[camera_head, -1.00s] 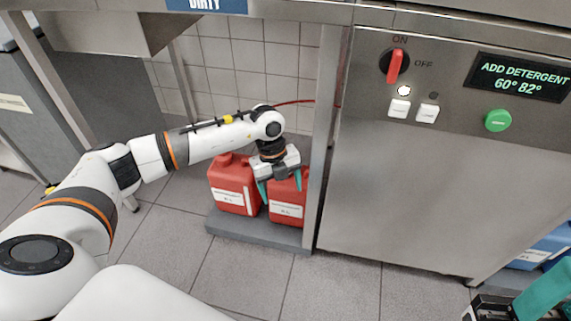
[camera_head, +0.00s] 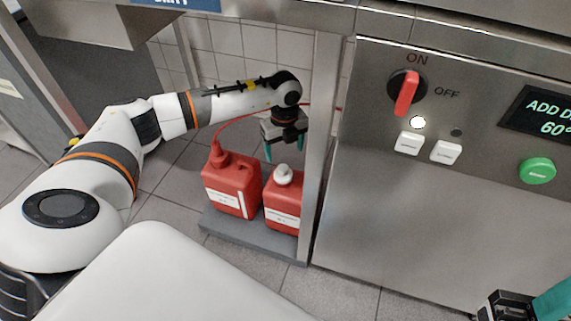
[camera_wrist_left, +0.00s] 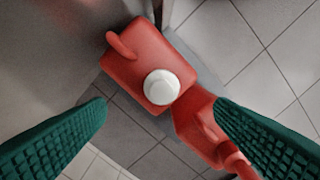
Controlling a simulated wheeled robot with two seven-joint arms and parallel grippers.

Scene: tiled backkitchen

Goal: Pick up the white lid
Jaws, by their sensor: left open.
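The white lid (camera_head: 284,174) sits on top of the right red canister (camera_head: 283,205). In the left wrist view the lid (camera_wrist_left: 161,87) is round and near the middle, on the canister's top beside its handle. My left gripper (camera_head: 285,150) points down above the lid, open and empty. Its two teal fingers lie to either side of the lid in the wrist view, apart from it. Part of my right gripper (camera_head: 548,303) shows at the bottom right corner; its jaws are cut off.
The left red canister (camera_head: 231,186) has a red cap with a red hose rising from it. Both canisters stand on a low grey platform (camera_head: 250,238). A steel post (camera_head: 321,150) and a steel machine (camera_head: 420,220) stand close on the right.

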